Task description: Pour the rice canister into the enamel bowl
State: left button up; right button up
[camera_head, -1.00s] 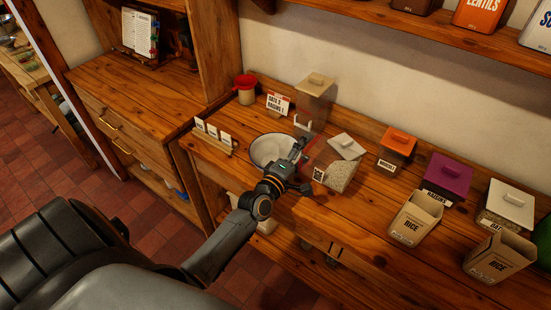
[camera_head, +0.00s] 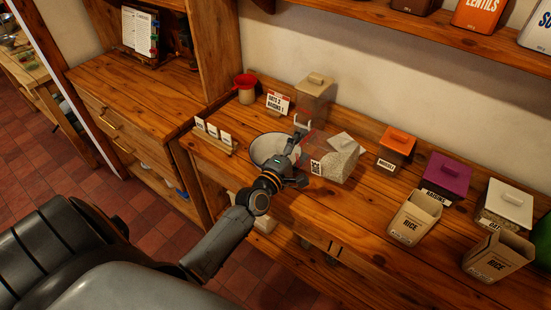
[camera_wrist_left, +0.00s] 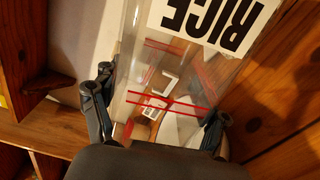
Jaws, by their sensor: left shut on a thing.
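The clear rice canister (camera_head: 345,162) with red lines is tipped far over, its pale contents at the right end. My left gripper (camera_head: 302,148) is shut on it. In the left wrist view, the fingers of my left gripper (camera_wrist_left: 160,117) press both sides of the canister (camera_wrist_left: 140,75), and its RICE label appears upside down. The white enamel bowl (camera_head: 265,148) with a dark rim stands on the counter at the canister's left. My gripper and wrist hide the bowl's right part, and I cannot tell if rice is in it. My right gripper is not in view.
A pale square lid (camera_head: 345,142) is behind the canister. An orange-lidded box (camera_head: 398,141), a purple-lidded box (camera_head: 446,172) and open rice boxes (camera_head: 414,218) stand to the right. A card holder (camera_head: 214,137) and a red-topped jar (camera_head: 246,90) are at left.

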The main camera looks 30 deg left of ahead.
pick_arm(q)
jog(key=shift+a+r+n, duration=0.15)
jog(key=shift+r+n, duration=0.05)
jog(key=shift+n, duration=0.1)
jog(key=shift+a+r+n, duration=0.15)
jog(key=shift+a+n, duration=0.05)
jog(key=shift+n, duration=0.3)
dwell(1.2)
